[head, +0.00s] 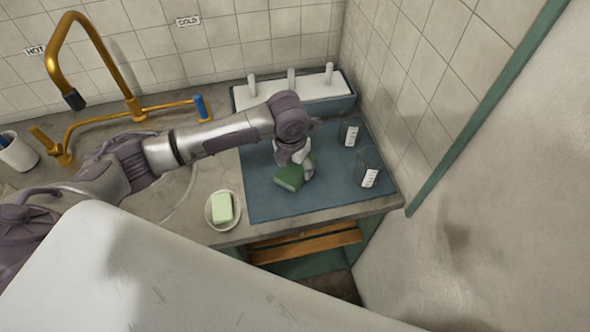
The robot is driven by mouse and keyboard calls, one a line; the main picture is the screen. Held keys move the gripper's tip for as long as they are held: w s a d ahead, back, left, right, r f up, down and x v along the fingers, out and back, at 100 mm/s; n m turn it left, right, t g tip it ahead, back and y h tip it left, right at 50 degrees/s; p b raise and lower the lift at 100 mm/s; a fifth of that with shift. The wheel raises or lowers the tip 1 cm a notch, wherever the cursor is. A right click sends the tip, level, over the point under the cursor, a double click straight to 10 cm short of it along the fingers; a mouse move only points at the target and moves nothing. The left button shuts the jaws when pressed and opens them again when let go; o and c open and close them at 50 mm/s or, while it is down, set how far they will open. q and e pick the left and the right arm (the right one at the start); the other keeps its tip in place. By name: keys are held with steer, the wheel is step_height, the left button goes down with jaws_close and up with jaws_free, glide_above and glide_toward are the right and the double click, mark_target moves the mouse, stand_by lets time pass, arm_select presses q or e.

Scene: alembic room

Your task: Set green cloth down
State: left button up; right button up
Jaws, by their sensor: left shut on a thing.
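The green cloth (288,179) is a folded dark green piece at the middle of the blue-grey mat (285,205). My left gripper (300,168) reaches in from the left and points down over the mat, shut on the green cloth. The cloth is at or just above the mat; I cannot tell whether it touches. The gripper's fingers partly hide it. My right gripper is not in view.
Two glass beakers (367,168) (349,131) with white labels stand on the mat's right side. A white rack with pegs (318,88) stands behind. A dish (234,219) with pale green soap (222,207) is left of the mat. A brass tap (134,106) stands at the back left.

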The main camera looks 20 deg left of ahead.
mark_target(294, 168)
arm_select(q)
step_height(294, 168, down, 2)
steer(key=shift+f+p, duration=0.25)
steer(key=shift+p, duration=0.1)
steer(key=shift+f, duration=0.35)
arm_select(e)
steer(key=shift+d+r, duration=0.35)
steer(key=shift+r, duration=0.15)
arm_select(q)
steer(key=shift+f, duration=0.15)
steer(key=o, duration=1.2)
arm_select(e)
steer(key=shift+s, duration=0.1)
arm_select(q)
steer(key=shift+r, duration=0.2)
steer(key=r, duration=0.4)
steer(key=s+r+b, duration=0.1)
steer(key=r, duration=0.6)
steer(key=shift+s+a+r+b, duration=0.1)
steer(key=shift+s+r+b, duration=0.15)
steer(key=shift+r+b, duration=0.15)
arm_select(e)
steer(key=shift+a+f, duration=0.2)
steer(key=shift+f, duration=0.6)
arm_select(q)
steer(key=shift+f, duration=0.1)
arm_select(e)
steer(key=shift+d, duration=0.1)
